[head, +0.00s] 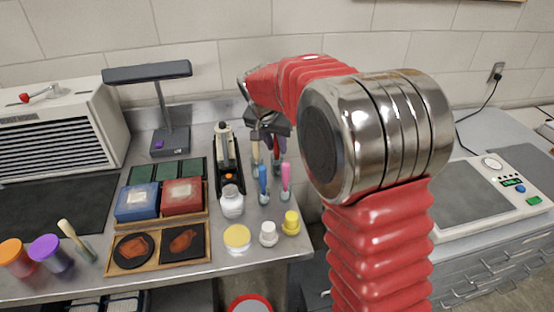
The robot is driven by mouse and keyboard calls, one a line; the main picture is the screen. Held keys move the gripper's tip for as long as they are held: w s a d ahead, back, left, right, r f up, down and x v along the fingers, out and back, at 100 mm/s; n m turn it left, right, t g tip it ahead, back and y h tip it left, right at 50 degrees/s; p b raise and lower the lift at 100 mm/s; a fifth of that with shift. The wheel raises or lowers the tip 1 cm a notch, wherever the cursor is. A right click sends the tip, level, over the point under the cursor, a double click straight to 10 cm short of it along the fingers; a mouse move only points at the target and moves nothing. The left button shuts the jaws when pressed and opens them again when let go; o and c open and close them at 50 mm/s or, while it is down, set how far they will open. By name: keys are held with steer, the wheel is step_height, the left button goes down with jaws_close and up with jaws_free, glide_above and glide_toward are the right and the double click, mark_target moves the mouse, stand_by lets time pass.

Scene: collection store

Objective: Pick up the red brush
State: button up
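My gripper (268,133) is at the far end of my red arm, above the back of the metal bench's right part. It is small, dark and partly hidden by my arm, so I cannot tell whether it is open or shut. Several upright brushes stand below and beside it: a blue one (263,178), a pink one (286,176) and a cream one (255,153). A narrow red handle (283,144), which looks like the red brush, shows just beside and below the gripper. Its lower part is hard to make out, and I cannot tell whether the gripper touches it.
A black microscope-like stand (226,150) and white jar (231,203) are left of the brushes. Yellow (291,223) and white (268,234) bottles and a yellow-lidded jar (237,238) stand in front. A wooden tray (195,252) and desk lamp (170,142) are further left.

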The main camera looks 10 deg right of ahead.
steer(key=shift+w+d+f, duration=0.1)
steer(key=shift+w+f, duration=0.1)
steer(key=shift+f, duration=0.3)
jaws_close()
